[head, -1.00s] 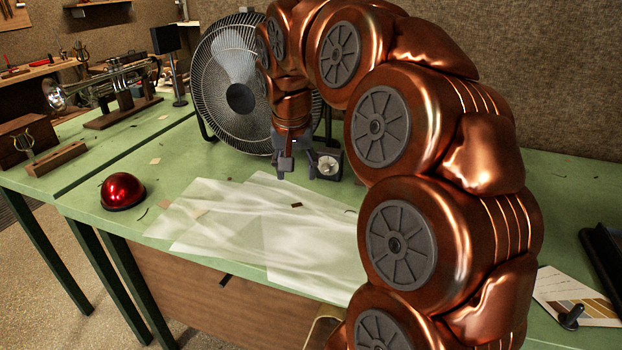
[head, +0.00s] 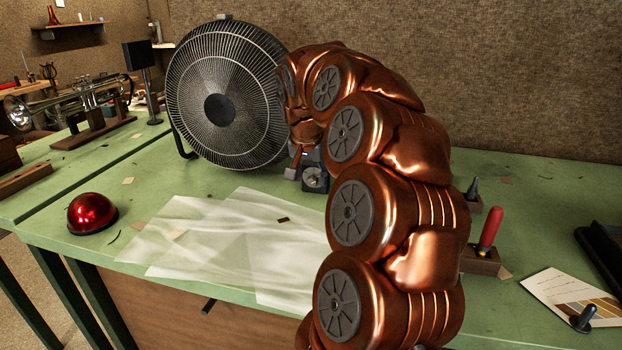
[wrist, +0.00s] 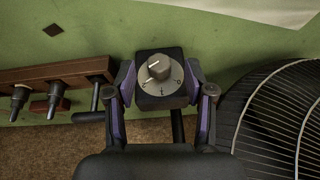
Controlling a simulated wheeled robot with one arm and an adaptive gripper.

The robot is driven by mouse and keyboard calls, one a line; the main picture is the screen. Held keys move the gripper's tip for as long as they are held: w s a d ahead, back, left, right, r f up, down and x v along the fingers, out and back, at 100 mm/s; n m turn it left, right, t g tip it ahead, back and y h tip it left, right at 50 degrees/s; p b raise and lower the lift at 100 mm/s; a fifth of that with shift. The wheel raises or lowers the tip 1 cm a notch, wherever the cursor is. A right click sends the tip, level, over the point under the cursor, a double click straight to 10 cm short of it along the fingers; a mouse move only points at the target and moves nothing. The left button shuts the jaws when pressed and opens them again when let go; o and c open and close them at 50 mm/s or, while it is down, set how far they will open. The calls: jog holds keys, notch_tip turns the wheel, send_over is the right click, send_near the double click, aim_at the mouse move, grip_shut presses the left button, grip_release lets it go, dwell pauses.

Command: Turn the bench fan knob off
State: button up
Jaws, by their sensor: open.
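The bench fan (head: 228,95) stands at the back of the green bench, with its control box (head: 314,178) at its right foot. The box's round silver knob (wrist: 158,68) faces the wrist camera, with a raised grip and dial marks around it. I cannot tell for sure which mark the grip points to. My gripper (wrist: 160,80) is open, with one finger on each side of the dark box and the knob between them. Whether the fingers touch the box is unclear. In the head view my gripper (head: 303,165) is at the box and partly hides it.
A wooden tool block (wrist: 60,75) with dark handles lies close to my gripper's left in the wrist view; the fan cage is close on the right. Translucent sheets (head: 225,240) and a red dome (head: 92,213) lie on the bench. A red-handled tool (head: 490,230) stands at right.

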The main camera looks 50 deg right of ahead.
jog(key=shift+x, duration=0.9)
jog(key=shift+r, duration=0.1)
grip_shut()
